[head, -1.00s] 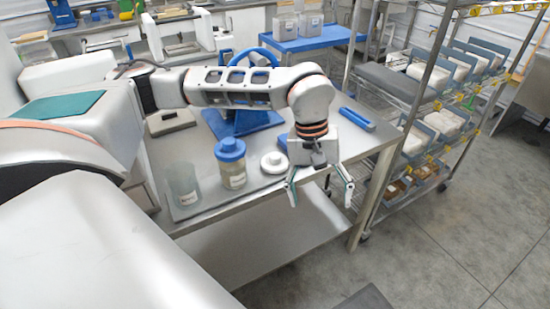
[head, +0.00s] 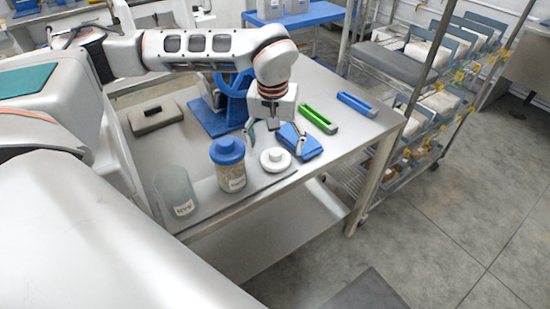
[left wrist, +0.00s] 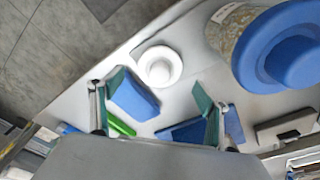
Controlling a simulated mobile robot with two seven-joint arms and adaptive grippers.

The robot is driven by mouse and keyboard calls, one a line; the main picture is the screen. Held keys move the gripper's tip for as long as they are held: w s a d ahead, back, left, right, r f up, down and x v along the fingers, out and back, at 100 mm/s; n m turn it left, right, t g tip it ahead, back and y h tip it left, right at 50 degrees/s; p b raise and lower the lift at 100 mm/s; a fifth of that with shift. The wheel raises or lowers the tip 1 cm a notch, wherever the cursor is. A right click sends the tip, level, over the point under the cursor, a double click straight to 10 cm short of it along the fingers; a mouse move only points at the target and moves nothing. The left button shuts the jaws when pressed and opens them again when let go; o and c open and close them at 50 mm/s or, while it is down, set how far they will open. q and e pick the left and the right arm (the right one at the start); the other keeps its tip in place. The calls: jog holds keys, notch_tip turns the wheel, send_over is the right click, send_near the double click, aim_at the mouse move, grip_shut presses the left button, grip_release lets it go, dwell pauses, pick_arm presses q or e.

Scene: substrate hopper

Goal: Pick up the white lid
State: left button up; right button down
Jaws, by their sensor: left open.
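The white lid (head: 275,159) is a round disc with a raised knob, lying flat near the front edge of the steel table (head: 225,206). In the left wrist view the white lid (left wrist: 159,66) shows ahead of the fingers, toward the table edge. My left gripper (head: 275,145) is open and empty above the table at the lid. In the left wrist view its two fingers (left wrist: 160,90) are spread wide, with the lid beyond the space between the tips and not touched. My right gripper is out of view.
A blue-lidded jar (head: 230,168) stands just left of the lid, with a clear beaker (head: 176,192) further left. A blue block (head: 304,142) lies close right of the lid. Green (head: 318,119) and blue (head: 357,105) holders lie behind. A wire shelf rack (head: 420,120) stands right.

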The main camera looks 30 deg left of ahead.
aim_at(276, 152)
pick_arm(q)
jog(key=f, duration=0.5)
jog(key=shift+w+a, duration=0.1)
jog(key=shift+w, duration=0.2)
jog(key=c, duration=0.9)
jog(key=shift+r, duration=0.15)
